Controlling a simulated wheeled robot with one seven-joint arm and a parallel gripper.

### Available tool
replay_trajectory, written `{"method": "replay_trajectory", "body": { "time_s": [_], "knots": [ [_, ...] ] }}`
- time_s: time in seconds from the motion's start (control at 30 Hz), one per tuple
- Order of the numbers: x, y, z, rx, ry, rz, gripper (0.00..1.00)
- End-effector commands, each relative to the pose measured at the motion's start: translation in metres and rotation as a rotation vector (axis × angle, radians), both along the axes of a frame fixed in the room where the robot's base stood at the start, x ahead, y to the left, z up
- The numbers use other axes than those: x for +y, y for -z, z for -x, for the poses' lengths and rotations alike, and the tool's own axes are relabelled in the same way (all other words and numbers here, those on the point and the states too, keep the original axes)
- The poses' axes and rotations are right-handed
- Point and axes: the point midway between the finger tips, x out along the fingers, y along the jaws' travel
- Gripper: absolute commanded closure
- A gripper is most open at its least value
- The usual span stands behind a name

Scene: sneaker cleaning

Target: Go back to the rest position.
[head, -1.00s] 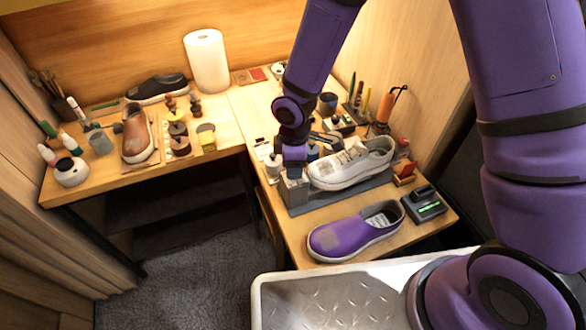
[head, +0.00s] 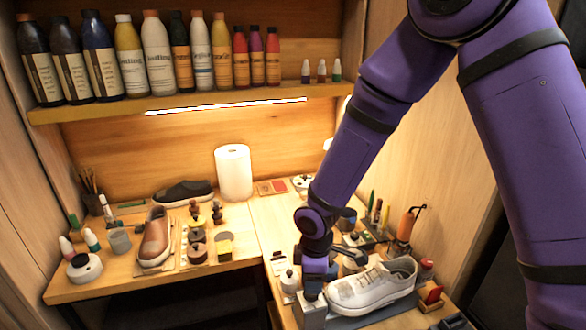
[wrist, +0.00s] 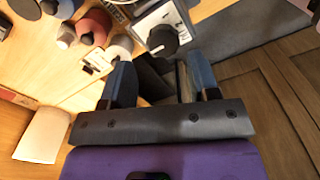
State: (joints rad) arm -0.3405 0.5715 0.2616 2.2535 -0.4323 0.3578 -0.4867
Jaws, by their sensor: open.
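My gripper (head: 315,284) hangs at the near end of the right-hand worktop, beside the toe of a white sneaker (head: 372,290) and over a grey metal block (head: 311,312). In the wrist view its two blue fingers (wrist: 160,78) stand apart, with a dark gap and no clearly held object between them. The sneaker rests on a dark grey base (head: 390,315). The wrist view does not clearly show the sneaker.
Small jars (head: 290,281) stand left of my gripper; a grey box with a black knob (wrist: 162,38) lies beyond the fingers. A brown shoe (head: 154,238), black shoe (head: 183,193) and paper roll (head: 234,172) stand on the left worktop. A bottle shelf (head: 230,102) runs above.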

Motion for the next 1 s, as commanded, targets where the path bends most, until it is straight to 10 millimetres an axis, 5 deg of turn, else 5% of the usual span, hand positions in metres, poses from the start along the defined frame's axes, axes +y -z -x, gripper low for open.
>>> {"method": "replay_trajectory", "body": {
  "time_s": [0.47, 1.0],
  "knots": [
    [-0.085, -0.14, -0.012, -0.163, 0.397, 0.012, 0.45],
    [-0.181, -0.273, 0.054, -0.304, 0.906, -0.083, 0.45]
  ]
}}
